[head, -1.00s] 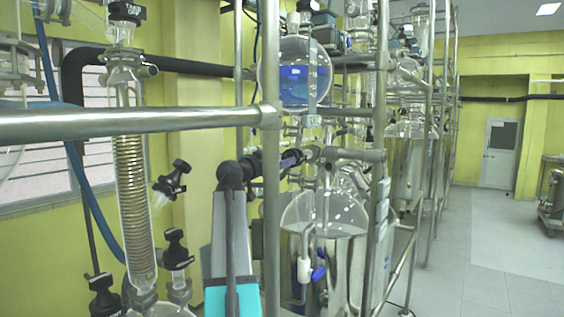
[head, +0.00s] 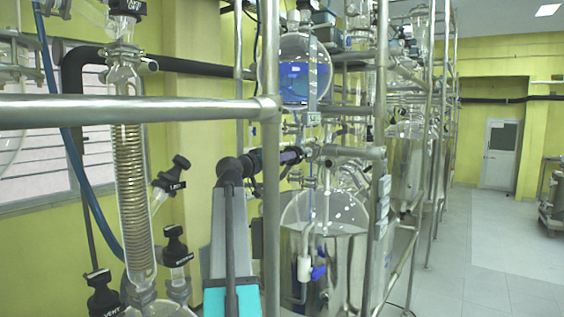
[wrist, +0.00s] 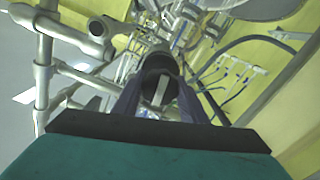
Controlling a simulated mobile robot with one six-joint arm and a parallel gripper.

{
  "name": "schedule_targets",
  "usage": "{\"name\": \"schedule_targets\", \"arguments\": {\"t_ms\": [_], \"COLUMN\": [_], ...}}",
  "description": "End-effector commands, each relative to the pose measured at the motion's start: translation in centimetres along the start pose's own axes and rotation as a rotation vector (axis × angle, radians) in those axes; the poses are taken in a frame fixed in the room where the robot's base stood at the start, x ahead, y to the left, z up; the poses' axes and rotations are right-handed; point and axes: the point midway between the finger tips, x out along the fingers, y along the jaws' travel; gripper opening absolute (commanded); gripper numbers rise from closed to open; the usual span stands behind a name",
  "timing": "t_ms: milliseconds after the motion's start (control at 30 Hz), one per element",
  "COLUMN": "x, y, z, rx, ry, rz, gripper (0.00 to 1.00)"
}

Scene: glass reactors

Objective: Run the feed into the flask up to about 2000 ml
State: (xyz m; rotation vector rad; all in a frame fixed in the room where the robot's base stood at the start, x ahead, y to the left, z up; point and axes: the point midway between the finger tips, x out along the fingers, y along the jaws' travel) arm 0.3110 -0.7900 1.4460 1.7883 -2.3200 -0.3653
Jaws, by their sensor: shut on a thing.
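A round glass vessel (head: 306,72) with blue liquid in its lower part hangs high on the rack in the head view. Below it, a glass-domed vessel (head: 322,212) sits in a shiny metal pot. I cannot read a volume scale on either. My gripper (head: 292,156) is between them, at the piping left of the rack's middle. In the wrist view my gripper (wrist: 158,100) has its two dark fingers on either side of a dark rounded knob (wrist: 160,68) and is shut on it. A pale bar shows between the fingers. The knob's turn angle is unclear.
A steel rail (head: 130,111) crosses the near left and meets an upright post (head: 271,200). A glass coil condenser (head: 133,185) and black-capped necks (head: 176,247) stand at the near left. More glassware and posts fill the rack behind.

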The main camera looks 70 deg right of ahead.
Motion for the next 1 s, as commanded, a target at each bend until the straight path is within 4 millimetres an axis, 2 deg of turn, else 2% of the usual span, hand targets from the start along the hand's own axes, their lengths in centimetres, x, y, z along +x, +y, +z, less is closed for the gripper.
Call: {"name": "schedule_targets", "arguments": {"t_ms": [1000], "x": [-0.04], "y": [-0.08], "z": [-0.03], "rx": [-0.93], "ry": [0.0], "rz": [0.0], "gripper": [0.16]}}
